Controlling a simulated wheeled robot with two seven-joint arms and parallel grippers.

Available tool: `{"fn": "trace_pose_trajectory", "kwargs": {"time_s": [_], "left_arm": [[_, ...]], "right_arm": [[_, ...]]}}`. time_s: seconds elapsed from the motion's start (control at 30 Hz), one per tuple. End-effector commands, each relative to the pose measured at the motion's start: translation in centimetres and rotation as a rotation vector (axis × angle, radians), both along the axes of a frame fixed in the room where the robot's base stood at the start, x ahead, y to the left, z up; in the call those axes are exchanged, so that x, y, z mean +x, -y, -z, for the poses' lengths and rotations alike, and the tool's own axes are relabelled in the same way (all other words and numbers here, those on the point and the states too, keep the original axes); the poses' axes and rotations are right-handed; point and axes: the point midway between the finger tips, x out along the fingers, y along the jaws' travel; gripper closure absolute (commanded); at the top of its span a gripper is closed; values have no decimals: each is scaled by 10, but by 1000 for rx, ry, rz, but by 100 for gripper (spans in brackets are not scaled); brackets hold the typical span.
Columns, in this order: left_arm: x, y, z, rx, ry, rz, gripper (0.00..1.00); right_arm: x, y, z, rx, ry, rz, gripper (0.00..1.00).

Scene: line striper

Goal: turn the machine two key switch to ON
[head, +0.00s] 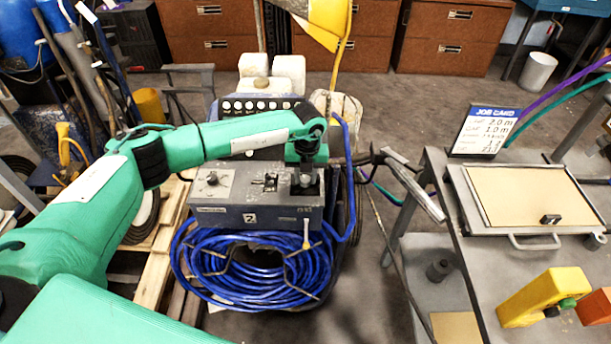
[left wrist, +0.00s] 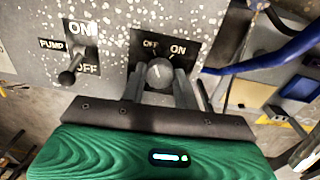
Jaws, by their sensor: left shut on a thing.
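Machine two (head: 225,215) stands in the middle of the head view, with a "2" label on the front of its grey control box. My left gripper (head: 305,182) reaches down onto the right part of the box top, and its fingers hide the switch there. I cannot tell clearly which mark the knob points at. My right gripper is not in view.
A pump toggle (left wrist: 68,76) with ON and OFF marks sits left of the key switch. A blue hose (left wrist: 265,62) passes at right. A coiled blue hose (head: 205,275) hangs on the machine's front. A grey table (head: 480,265) with a job card (head: 486,130) stands at right.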

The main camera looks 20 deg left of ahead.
Motion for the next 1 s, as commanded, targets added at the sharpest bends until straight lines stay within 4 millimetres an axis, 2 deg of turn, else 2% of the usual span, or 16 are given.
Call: {"fn": "trace_pose_trajectory", "kwargs": {"time_s": [0.23, 0.47, 0.7, 1.0], "left_arm": [[0, 0, 2, -1, 1, 136, 92], [0, 0, 3, 0, 3, 342, 92], [0, 0, 3, 0, 2, 570, 92], [0, 0, 2, 1, 2, 818, 92]], "right_arm": [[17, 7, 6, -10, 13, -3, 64], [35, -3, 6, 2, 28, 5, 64], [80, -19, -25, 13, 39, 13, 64], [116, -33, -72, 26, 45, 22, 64]]}}
